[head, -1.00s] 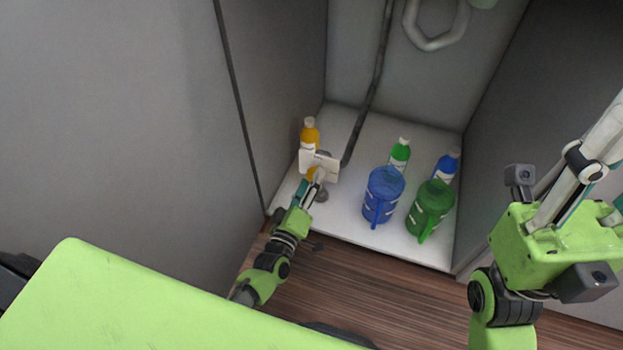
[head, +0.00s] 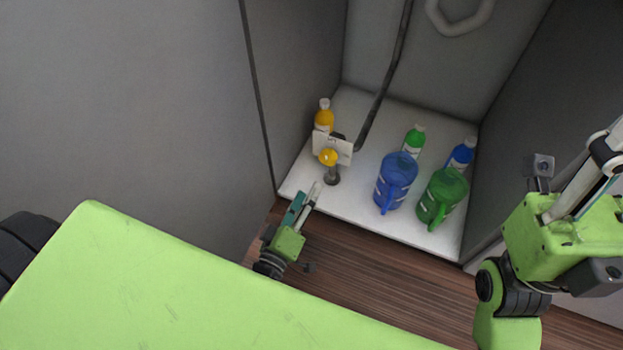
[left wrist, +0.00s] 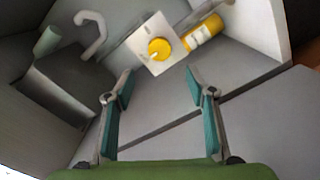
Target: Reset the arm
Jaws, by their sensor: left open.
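My left gripper (head: 308,199) is open and empty, in front of the cabinet's front edge in the head view. Its two teal-padded fingers stand apart in the left wrist view (left wrist: 161,95). Beyond it is a white card-like plate with a yellow knob (head: 328,157) on a dark round foot; the knob and plate also show in the left wrist view (left wrist: 159,49), apart from the fingers. My right arm is at the right of the head view; its fingertips are out of the picture.
An orange bottle (head: 324,115) stands behind the plate. A blue jug (head: 396,182), a green jug (head: 442,196), a green bottle (head: 413,142) and a blue bottle (head: 461,155) stand on the white cabinet floor (head: 352,205). Grey walls enclose both sides. Wooden floor lies in front.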

